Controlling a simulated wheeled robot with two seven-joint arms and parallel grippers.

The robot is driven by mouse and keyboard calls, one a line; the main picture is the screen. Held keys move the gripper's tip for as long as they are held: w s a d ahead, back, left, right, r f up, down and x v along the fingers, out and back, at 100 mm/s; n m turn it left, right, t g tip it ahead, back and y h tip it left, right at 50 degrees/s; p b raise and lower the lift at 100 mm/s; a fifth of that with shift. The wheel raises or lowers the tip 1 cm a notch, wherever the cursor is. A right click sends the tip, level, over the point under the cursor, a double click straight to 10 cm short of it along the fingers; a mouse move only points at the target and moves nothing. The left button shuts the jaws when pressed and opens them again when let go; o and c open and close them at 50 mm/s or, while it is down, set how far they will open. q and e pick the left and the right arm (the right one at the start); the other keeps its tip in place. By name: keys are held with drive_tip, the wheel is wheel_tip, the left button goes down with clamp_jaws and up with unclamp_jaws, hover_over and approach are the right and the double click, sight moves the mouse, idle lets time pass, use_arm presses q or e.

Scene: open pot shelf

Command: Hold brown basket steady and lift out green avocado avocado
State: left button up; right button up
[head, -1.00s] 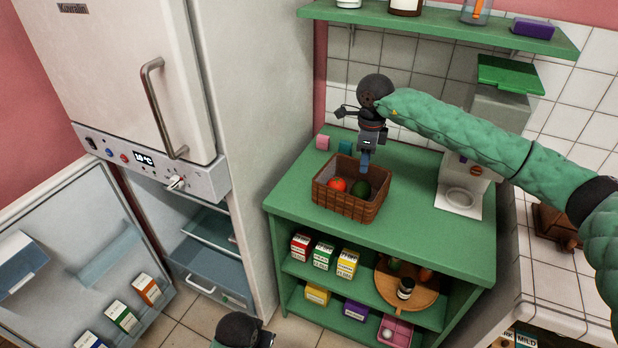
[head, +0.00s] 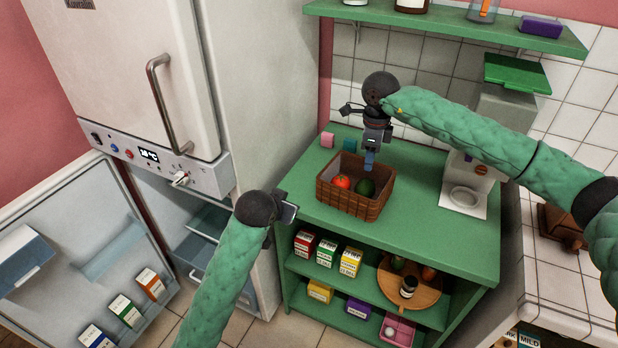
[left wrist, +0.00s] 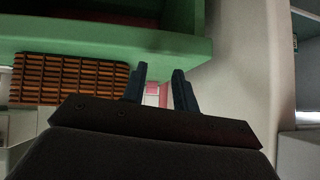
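The brown basket (head: 345,199) stands upright on the green counter, with a red tomato-like item (head: 342,181) and the green avocado (head: 366,187) inside. My right gripper (head: 369,164) points down above the avocado, at the basket's back part. Its fingers overlap in this view, so I cannot tell their opening or whether they touch the avocado. My left gripper (head: 291,212) is left of the basket, apart from it, beside the fridge. In the left wrist view its fingers (left wrist: 159,88) are spread with nothing between them, and the woven basket (left wrist: 68,79) shows at the left.
The green counter (head: 420,215) has free room right of the basket. A coffee-machine-like appliance (head: 490,130) stands at right. The fridge (head: 235,90) is at left, its lower door open. A shelf (head: 440,28) hangs above.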

use_arm(q)
drive_tip(key=w+d+r+t+h, duration=0.3)
drive_tip(key=w+d+r+h, duration=0.1)
drive_tip(key=d+r, duration=0.3)
drive_tip(key=shift+m, duration=0.4)
drive_tip(key=shift+a+f+x, duration=0.1)
drive_tip(key=shift+a+x, duration=0.05)
drive_tip(key=shift+x, duration=1.65)
drive_tip(key=shift+a+f+x, duration=0.1)
drive_tip(key=shift+x, duration=1.7)
